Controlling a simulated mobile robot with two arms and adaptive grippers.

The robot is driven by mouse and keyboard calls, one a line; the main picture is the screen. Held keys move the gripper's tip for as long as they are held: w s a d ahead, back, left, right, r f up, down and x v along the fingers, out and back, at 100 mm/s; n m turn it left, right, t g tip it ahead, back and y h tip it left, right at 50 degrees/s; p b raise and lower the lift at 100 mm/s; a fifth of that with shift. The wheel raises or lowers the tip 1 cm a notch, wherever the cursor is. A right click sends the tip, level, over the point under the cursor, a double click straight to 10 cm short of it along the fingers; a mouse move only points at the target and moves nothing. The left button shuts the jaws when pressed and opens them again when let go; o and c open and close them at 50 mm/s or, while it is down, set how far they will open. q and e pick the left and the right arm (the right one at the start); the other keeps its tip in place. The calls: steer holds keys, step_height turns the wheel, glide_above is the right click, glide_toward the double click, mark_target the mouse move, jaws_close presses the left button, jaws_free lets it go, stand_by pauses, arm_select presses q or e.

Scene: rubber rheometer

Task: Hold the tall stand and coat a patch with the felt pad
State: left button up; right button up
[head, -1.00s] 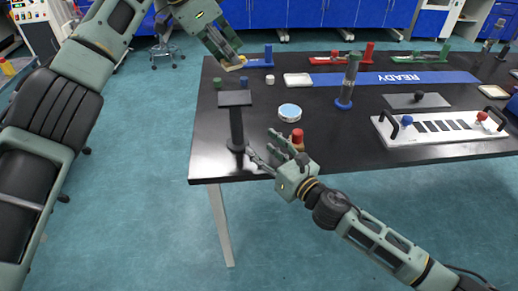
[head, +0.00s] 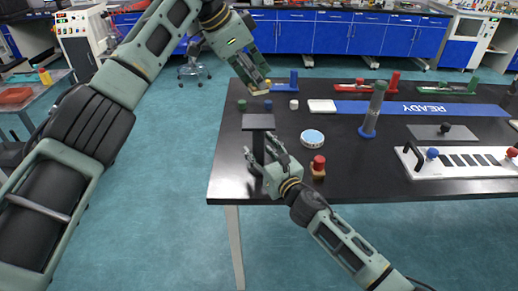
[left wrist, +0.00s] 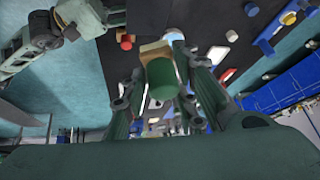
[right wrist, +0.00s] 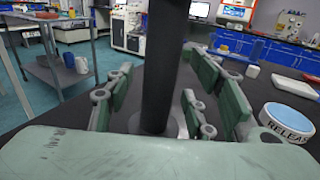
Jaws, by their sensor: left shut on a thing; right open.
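The tall stand, a black post with a flat square plate on top (head: 258,121), is near the table's front left corner. Its post also shows in the right wrist view (right wrist: 162,70). My right gripper (head: 262,162) is open, with its fingers on either side of the post; contact is not clear. My left gripper (head: 257,82) is shut on the felt pad, a tan block with a green handle (left wrist: 162,80), held behind the stand. A round white tin marked RELEASE with a pale blue top (head: 312,136) stands right of the stand.
A red-handled wooden block (head: 318,167) sits near the front edge. A white plate with dark patches and handles (head: 470,161) lies at right.

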steer(key=shift+w+a, duration=0.2)
steer(key=shift+w, duration=0.15)
jaws_close()
stand_by(0.4)
